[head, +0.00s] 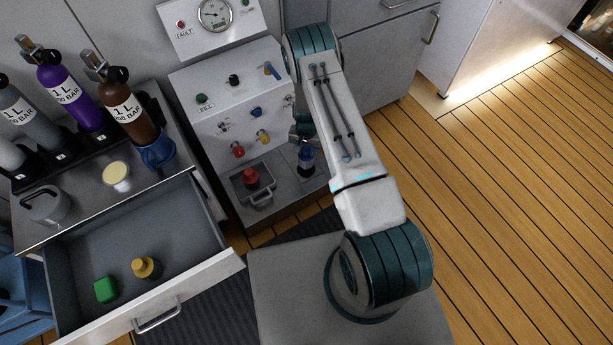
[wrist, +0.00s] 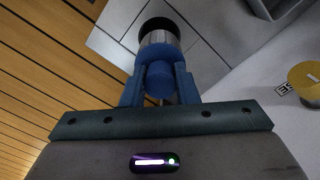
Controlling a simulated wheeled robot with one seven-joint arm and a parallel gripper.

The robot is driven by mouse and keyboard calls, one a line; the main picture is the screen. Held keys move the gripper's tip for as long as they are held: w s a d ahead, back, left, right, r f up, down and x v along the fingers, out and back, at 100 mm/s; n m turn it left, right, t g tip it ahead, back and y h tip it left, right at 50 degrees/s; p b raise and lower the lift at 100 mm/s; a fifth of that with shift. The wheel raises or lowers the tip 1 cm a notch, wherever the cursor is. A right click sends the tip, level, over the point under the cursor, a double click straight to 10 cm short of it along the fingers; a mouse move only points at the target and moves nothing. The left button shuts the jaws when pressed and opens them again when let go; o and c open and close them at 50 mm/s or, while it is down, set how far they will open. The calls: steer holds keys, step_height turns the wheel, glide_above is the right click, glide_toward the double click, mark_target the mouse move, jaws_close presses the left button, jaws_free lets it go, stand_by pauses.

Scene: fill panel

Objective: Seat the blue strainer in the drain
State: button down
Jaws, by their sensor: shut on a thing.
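The blue strainer (wrist: 159,78) is between my gripper's two fingers (wrist: 159,90) in the wrist view. It has a blue grip, a silver band and a black end pointing away from the gripper. In the head view the strainer (head: 307,156) shows below my gripper (head: 304,133), upright over the right part of the panel's metal ledge (head: 312,181). My arm partly covers the gripper there. I cannot tell whether the strainer touches the ledge. The drain opening is not visible; the strainer may hide it.
A recessed tray (head: 262,200) with a red knobbed piece (head: 251,176) is left of the strainer. The panel face (head: 215,120) behind carries several coloured knobs. An open drawer (head: 190,240) holds a green block (head: 105,290) and a yellow-topped piece (head: 146,267).

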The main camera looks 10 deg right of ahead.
mark_target(306, 165)
step_height(306, 165, down, 11)
steer(key=b, duration=0.3)
steer(key=shift+r, duration=0.2)
steer(key=shift+f+b, duration=0.1)
steer(key=shift+b, duration=0.2)
steer(key=shift+f, duration=0.15)
steer(key=c, duration=1.4)
jaws_free()
